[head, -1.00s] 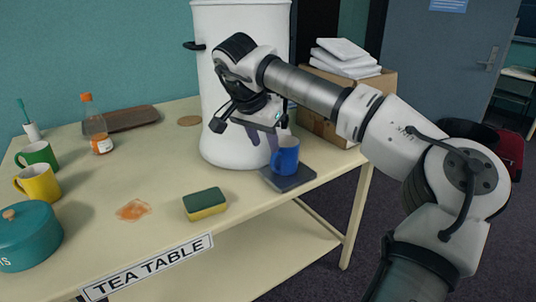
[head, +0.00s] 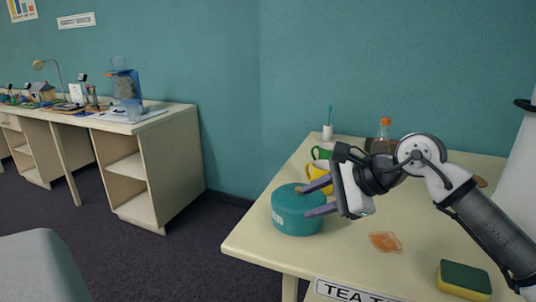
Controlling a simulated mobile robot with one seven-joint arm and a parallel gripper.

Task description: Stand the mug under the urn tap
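The white urn (head: 518,185) shows only in part at the right edge of the head view; its tap cannot be made out. The blue mug is out of view now. A yellow mug (head: 319,172) and a green mug (head: 322,151) stand at the back left of the tea table (head: 345,255), the yellow one partly hidden by my gripper. My gripper (head: 305,201) is open and empty, its fingers pointing left in front of the teal round pot (head: 296,222). I cannot tell whether the fingers touch the pot.
An orange-capped bottle (head: 384,131) and a white holder with a brush (head: 327,132) stand at the back. An orange stain (head: 385,242) and a sponge (head: 464,278) lie toward the front right. A cluttered desk (head: 150,118) stands far left, with open floor (head: 195,255) between.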

